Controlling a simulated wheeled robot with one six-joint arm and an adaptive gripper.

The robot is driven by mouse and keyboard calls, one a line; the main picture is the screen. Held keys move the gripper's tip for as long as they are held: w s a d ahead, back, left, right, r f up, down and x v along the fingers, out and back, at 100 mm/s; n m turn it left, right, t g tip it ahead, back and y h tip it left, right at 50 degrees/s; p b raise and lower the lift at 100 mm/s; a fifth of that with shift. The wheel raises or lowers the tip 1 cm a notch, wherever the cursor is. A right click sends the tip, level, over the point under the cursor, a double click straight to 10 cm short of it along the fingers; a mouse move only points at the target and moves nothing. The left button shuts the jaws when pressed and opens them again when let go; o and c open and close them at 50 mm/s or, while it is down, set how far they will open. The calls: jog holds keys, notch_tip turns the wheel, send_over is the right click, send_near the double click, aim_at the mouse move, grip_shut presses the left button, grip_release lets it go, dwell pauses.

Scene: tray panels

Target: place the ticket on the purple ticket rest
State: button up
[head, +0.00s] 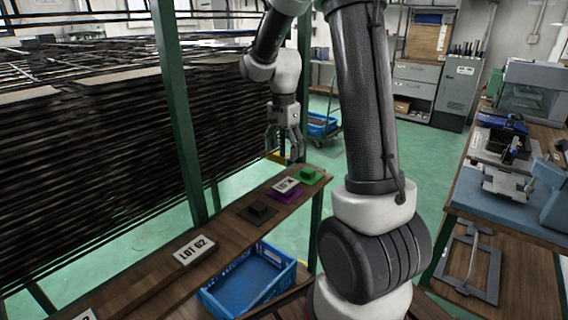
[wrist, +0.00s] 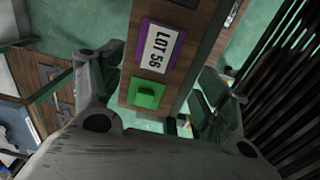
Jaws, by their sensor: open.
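A white ticket marked LOT 56 (wrist: 159,47) lies on the purple ticket rest (wrist: 142,42), with purple showing around its edges. In the head view the ticket (head: 286,184) sits on the purple rest (head: 288,197) near the far end of the wooden shelf. My gripper (head: 284,154) is open and empty, above and beyond that end of the shelf. In the wrist view its fingers (wrist: 163,68) stand apart on either side of the shelf, clear of the ticket. Nothing hides the ticket's lettering in the wrist view.
A green rest (head: 312,174) with a raised block is beside the purple one, at the shelf's end. A dark rest (head: 258,211) is on the other side. Another ticket, LOT 62 (head: 194,250), lies nearer. A blue crate (head: 248,284) stands below; a green post (head: 178,110) rises behind the shelf.

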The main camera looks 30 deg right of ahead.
jog(key=s+a+r+n+t, duration=0.25)
jog(key=s+r+n, duration=0.35)
jog(key=s+r, duration=0.4)
jog(key=s+a+r+n+t, duration=0.1)
jog(key=s+a+n, duration=0.1)
jog(key=s+n, duration=0.6)
jog(key=s, duration=0.5)
jog(key=shift+s+r+t, duration=0.3)
jog(key=shift+s+t, duration=0.05)
